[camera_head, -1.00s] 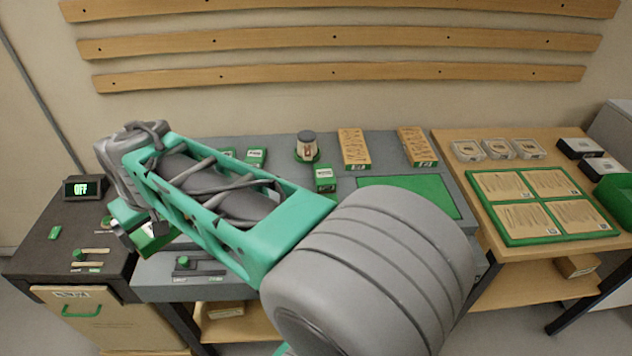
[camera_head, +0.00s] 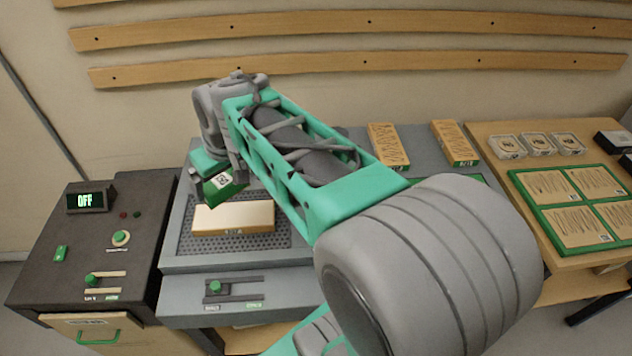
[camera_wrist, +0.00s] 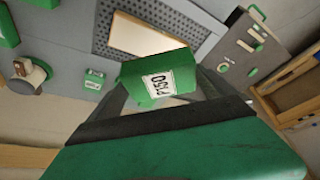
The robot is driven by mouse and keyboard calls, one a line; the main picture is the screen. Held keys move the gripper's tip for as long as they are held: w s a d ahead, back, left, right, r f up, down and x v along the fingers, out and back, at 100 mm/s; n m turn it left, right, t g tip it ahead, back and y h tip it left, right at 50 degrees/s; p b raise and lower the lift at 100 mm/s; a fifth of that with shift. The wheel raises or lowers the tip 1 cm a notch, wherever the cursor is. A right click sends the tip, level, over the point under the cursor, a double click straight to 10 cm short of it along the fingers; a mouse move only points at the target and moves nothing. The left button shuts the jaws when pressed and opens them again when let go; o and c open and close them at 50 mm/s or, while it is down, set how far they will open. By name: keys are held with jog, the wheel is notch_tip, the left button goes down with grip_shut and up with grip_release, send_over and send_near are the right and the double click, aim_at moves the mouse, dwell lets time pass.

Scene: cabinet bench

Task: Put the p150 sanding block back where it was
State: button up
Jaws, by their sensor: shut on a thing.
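The P150 sanding block (camera_wrist: 158,78) is green with a white label reading P150. My gripper (camera_wrist: 165,95) is shut on it in the wrist view. In the head view my gripper (camera_head: 208,180) holds the green block (camera_head: 222,186) above the bench, over the far left part of a perforated grey plate (camera_head: 270,238). A pale wooden board (camera_head: 233,217) lies on that plate, just below and in front of the block. The bench right behind my arm is partly hidden.
A dark control box (camera_head: 95,240) with an OFF display (camera_head: 90,199) stands at left. A slider panel (camera_head: 233,290) is on the bench front. Boxes (camera_head: 388,146) stand at the back right.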

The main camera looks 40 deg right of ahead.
jog(key=s+d+f+n+y+b, duration=0.1)
jog(key=s+d+f+n, duration=0.15)
jog(key=s+d, duration=0.5)
jog(key=s+d+f+n+y+b, duration=0.1)
jog(key=s+d+f+n, duration=0.2)
jog(key=d, duration=0.7)
jog(key=shift+g, duration=0.3)
jog(key=w+d+f+p, duration=0.1)
jog(key=w+d+f, duration=0.1)
jog(key=d, duration=0.1)
jog(key=w+d+f+p, duration=0.1)
jog(key=w+d+f, duration=0.1)
jog(key=d+f, duration=0.1)
jog(key=w+d+f+p, duration=0.1)
jog(key=w+d+f, duration=0.1)
jog(key=w+d, duration=0.1)
jog(key=shift+d+f+p, duration=0.3)
jog(key=shift+d, duration=0.35)
jog(key=shift+d+f, duration=0.1)
jog(key=shift+f, duration=0.25)
notch_tip(320, 180, down, 3)
jog(key=shift+w+r+p, duration=0.1)
jog(key=shift+r+p, duration=0.1)
jog(key=shift+p, duration=0.6)
jog(key=shift+d+f+b, duration=0.1)
jog(key=shift+f+b, duration=0.2)
jog(key=shift+f, duration=0.15)
jog(key=o, duration=1.1)
